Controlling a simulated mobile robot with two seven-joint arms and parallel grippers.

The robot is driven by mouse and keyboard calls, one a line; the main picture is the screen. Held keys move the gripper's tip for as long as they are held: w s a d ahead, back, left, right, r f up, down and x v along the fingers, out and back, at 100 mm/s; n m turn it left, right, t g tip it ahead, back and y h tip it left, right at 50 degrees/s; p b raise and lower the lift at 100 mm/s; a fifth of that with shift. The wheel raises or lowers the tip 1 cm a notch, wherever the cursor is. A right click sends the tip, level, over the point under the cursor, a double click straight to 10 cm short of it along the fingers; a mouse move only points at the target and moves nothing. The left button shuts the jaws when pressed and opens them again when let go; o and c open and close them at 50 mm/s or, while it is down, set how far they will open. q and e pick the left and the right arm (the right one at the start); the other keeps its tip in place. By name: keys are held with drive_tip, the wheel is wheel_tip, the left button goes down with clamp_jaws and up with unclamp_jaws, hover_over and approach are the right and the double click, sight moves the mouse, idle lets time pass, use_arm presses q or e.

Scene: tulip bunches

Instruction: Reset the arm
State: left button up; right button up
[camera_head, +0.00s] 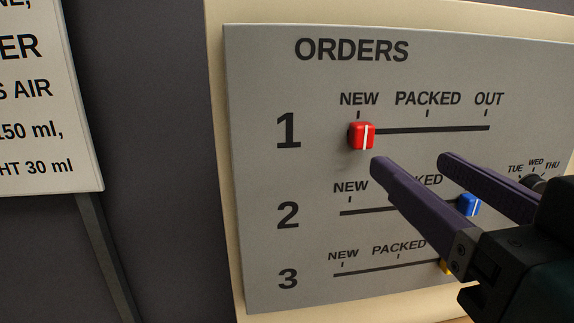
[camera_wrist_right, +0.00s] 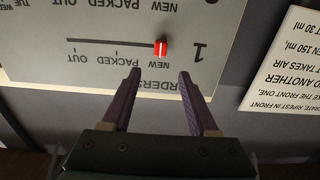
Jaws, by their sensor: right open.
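My right gripper (camera_head: 408,160) comes in from the right in front of the grey ORDERS board (camera_head: 255,100). Its purple fingers are spread apart with nothing between them. The red slider knob (camera_head: 362,136) of row 1 sits at NEW, just beyond and left of the fingertips. In the right wrist view, the open gripper (camera_wrist_right: 160,72) points at the board, and the red knob (camera_wrist_right: 161,48) is ahead of the fingers, apart from them. The blue knob (camera_head: 468,205) of row 2 is right of PACKED, partly behind the fingers. My left gripper is out of view.
A yellow knob (camera_head: 445,267) on row 3 is mostly hidden by my gripper. A dark dial (camera_head: 533,183) with weekday labels is at the board's right. A printed sign (camera_head: 45,100) hangs at the left. The dark wall between sign and board is clear.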

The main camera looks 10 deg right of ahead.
drive_tip(key=s+d+f+g, duration=0.2)
drive_tip(key=s+f+g, duration=0.15)
drive_tip(key=f, duration=0.35)
drive_tip(key=s+d+f+g, duration=0.2)
drive_tip(key=f+g, duration=0.3)
drive_tip(key=f, duration=0.1)
drive_tip(key=s+d+f+n+g, duration=0.1)
drive_tip(key=s+f+n+g, duration=0.1)
drive_tip(key=s+f+g, duration=0.6)
wheel_tip(320, 180, up, 36)
drive_tip(key=s+t+p, duration=0.2)
drive_tip(key=p, duration=3.2)
